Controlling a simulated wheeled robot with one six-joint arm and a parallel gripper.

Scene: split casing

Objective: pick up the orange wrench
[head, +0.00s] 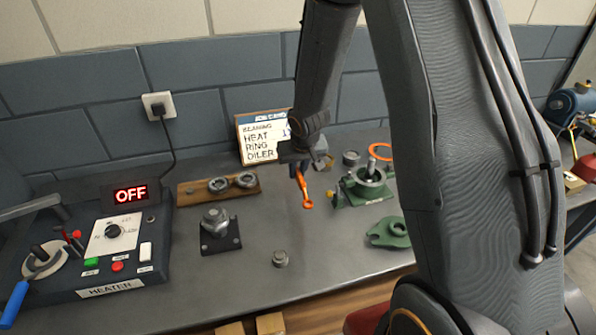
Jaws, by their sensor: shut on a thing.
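The orange wrench (305,190) is in the head view, near the middle of the bench. It hangs below my gripper (298,167), with its ring end pointing down and slightly toward the front. My gripper is shut on the wrench's upper part, which the gripper partly hides. I cannot tell for sure whether the wrench's lower end touches the bench.
A green casing base (365,190) and a green cover (390,232) are to the right. A heater (105,245) reading OFF is at left. A dark block (220,232), a small metal part (281,258) and a job card (262,138) are nearby. The bench front centre is clear.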

